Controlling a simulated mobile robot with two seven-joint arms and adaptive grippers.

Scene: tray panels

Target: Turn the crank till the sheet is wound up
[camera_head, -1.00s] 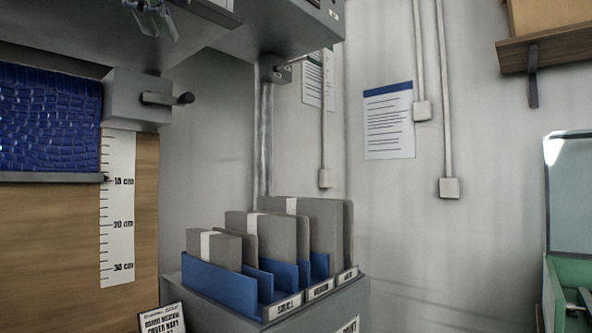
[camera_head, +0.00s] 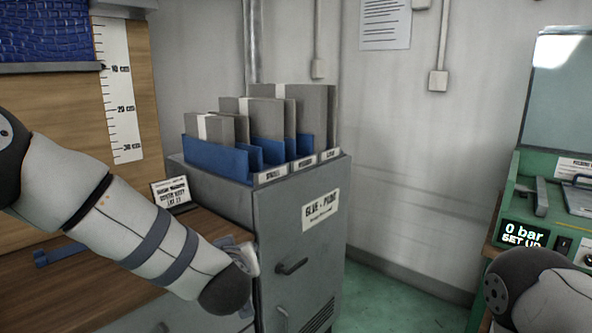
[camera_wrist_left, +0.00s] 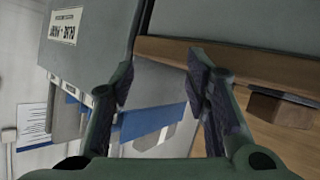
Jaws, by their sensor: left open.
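The blue sheet (camera_head: 40,28) hangs at the upper left in the head view, with a grey bar (camera_head: 45,68) along its lower edge. The bar is level with about the 10 cm mark of the white scale (camera_head: 121,95). The crank is out of view. My left arm comes in from the left, low in front of the cabinet, and hides most of its own gripper. In the left wrist view my left gripper (camera_wrist_left: 160,88) is open, its fingers apart and nothing held between them. My right gripper is not in view.
A grey cabinet (camera_head: 300,262) carries blue holders with grey boards (camera_head: 300,100). A small sign (camera_head: 170,191) stands on the wooden bench (camera_head: 95,285). A green machine (camera_head: 524,212) stands at the right, near my right arm. Green floor shows between cabinet and machine.

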